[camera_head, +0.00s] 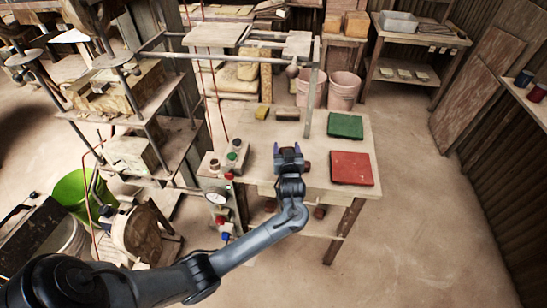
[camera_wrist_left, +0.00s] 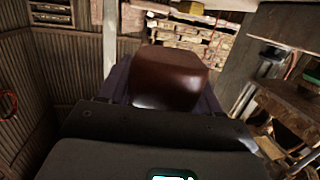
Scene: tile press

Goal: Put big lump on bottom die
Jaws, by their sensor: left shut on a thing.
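My left gripper (camera_head: 288,152) is over the wooden table, seen from behind in the head view. In the left wrist view, a smooth reddish-brown lump (camera_wrist_left: 168,76) sits between its purple fingers, and the gripper is shut on it. The head view mostly hides this lump behind the gripper; a dark red bit (camera_head: 306,167) shows at its right side. I cannot pick out the bottom die with certainty. My right gripper is not in view.
A control box with buttons (camera_head: 234,156) stands left of the gripper. Press posts and shelves crowd the left.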

